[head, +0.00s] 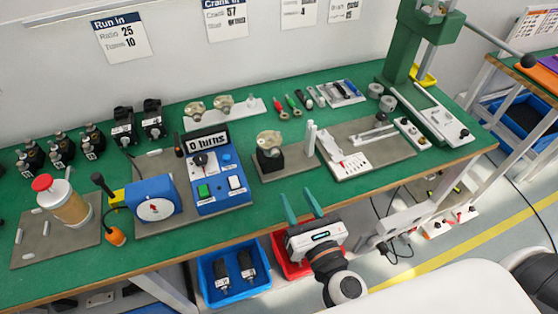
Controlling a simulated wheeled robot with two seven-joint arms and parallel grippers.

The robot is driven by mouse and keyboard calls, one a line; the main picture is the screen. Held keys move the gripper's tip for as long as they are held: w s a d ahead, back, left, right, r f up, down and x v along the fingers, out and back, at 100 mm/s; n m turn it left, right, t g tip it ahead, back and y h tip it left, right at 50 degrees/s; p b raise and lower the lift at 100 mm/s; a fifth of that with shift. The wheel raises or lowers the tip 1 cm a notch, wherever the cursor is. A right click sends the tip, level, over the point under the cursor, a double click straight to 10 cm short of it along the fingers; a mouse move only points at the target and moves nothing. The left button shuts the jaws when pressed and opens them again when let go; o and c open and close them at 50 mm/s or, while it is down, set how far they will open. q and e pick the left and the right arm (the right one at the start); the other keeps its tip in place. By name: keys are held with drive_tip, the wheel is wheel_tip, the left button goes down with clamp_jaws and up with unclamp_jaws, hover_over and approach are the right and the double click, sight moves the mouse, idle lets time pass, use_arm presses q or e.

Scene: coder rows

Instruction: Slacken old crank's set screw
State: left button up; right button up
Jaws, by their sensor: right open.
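A brass-coloured crank-like part (269,140) sits on a black block (269,160) on a grey plate in the middle of the bench. Two similar parts, one on the left (195,110) and one on the right (224,104), lie on a white strip behind it. I cannot tell which is the old crank, and no set screw is discernible. My right gripper (297,194) is open and empty, with green fingers near the bench's front edge, in front of the block. My left gripper is out of view.
A blue control box (222,187) reading "0 turns" and a blue dial unit (153,200) stand left of the block. A white card (342,154) and plate stand right. A green press (405,45) is at the back right. Blue (209,283) and red bins are below.

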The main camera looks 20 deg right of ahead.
sight(276, 154)
drive_tip(key=shift+m, duration=0.3)
drive_tip(key=w+p, duration=0.4)
drive_tip(key=w, duration=0.7)
drive_tip(key=shift+w, duration=0.2)
drive_tip(key=shift+w+f+p, duration=0.1)
drive_tip(key=shift+w+p, duration=0.2)
drive_tip(key=shift+w, duration=0.1)
clamp_jaws()
